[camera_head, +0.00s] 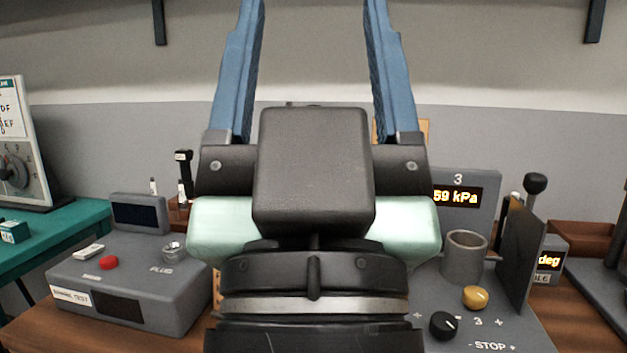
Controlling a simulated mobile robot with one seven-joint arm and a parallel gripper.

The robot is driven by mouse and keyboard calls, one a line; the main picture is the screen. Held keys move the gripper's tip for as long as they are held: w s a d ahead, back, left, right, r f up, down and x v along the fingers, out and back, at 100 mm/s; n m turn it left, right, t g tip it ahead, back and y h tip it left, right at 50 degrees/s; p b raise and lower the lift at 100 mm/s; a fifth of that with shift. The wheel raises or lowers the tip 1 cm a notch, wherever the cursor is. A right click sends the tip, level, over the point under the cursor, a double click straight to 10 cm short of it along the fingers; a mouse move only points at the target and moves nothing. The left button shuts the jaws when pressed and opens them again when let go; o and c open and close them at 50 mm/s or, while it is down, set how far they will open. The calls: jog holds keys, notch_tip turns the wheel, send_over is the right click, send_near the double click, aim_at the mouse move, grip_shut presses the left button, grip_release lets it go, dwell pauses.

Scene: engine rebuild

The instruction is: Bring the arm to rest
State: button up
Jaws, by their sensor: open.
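My gripper (312,50) is raised close in front of the head camera, with its fingers pointing up. Its two blue fingers stand wide apart, with only the grey wall between them. It is open and empty. The dark body and wrist of my gripper cover the middle of the view and hide the part of the bench behind them. The fingertips run to the top edge of the picture.
A grey test box (130,275) with a red button (108,263) stands at left on the wooden bench. A pressure station with a display (457,195), a metal cup (464,255) and a yellow knob (475,297) stands at right. A green table (60,232) is far left.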

notch_tip(320, 180, up, 25)
jog(key=p, duration=2.2)
jog(key=shift+p, duration=0.3)
